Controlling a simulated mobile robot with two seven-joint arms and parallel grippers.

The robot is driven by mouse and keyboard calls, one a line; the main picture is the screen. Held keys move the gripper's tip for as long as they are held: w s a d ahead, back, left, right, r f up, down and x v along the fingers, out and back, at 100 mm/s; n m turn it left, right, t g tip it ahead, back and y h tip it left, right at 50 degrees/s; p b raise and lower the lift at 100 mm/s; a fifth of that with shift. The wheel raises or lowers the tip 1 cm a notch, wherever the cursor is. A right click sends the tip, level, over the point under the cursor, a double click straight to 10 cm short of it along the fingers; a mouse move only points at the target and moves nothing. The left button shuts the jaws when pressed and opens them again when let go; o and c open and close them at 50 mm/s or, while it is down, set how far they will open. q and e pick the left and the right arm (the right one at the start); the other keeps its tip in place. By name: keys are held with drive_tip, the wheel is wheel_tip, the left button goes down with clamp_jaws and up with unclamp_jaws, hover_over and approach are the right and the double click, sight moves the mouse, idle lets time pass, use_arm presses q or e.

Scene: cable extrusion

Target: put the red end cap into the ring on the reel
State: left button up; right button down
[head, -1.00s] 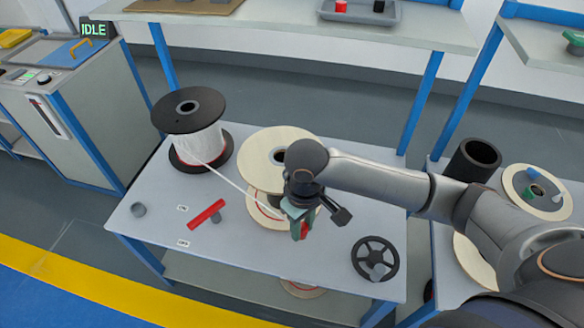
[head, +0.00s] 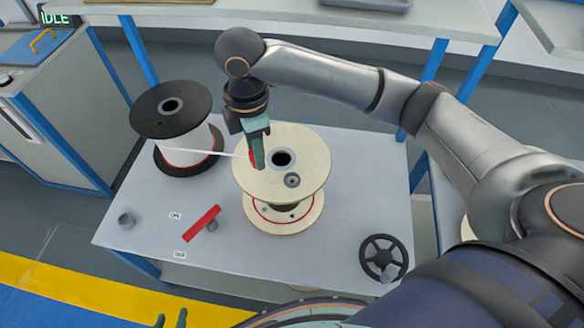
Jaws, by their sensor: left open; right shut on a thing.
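My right gripper (head: 258,157) points down over the left part of the pale wooden reel's top flange (head: 312,160). It is shut on the red end cap (head: 252,158), which is mostly hidden by the fingers. A white cable (head: 205,154) runs from the black reel (head: 170,108) to the cap. A small grey ring (head: 292,180) sits on the wooden flange, to the right and nearer than the gripper, apart from the cap. My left gripper (head: 171,319) shows only its green fingertips at the bottom edge, open and clear of the table.
A red bar (head: 203,223) with a grey knob lies on the table (head: 140,190) near small labels. A grey cup (head: 126,220) stands at left, a black handwheel (head: 383,257) at front right. The table's front middle is clear.

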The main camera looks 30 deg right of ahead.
drive_tip(key=d+f, duration=0.6)
drive_tip(key=shift+s+d+f, duration=0.15)
drive_tip(key=shift+s+d, duration=0.25)
drive_tip(key=f, duration=0.3)
drive_tip(key=shift+d+f, duration=0.15)
drive_tip(key=shift+d, duration=0.2)
drive_tip(key=shift+f, duration=0.25)
drive_tip(key=shift+f, duration=0.1)
drive_tip(key=c, duration=0.6)
unclamp_jaws()
wheel_tip(320, 180, up, 12)
drive_tip(key=shift+a, duration=0.1)
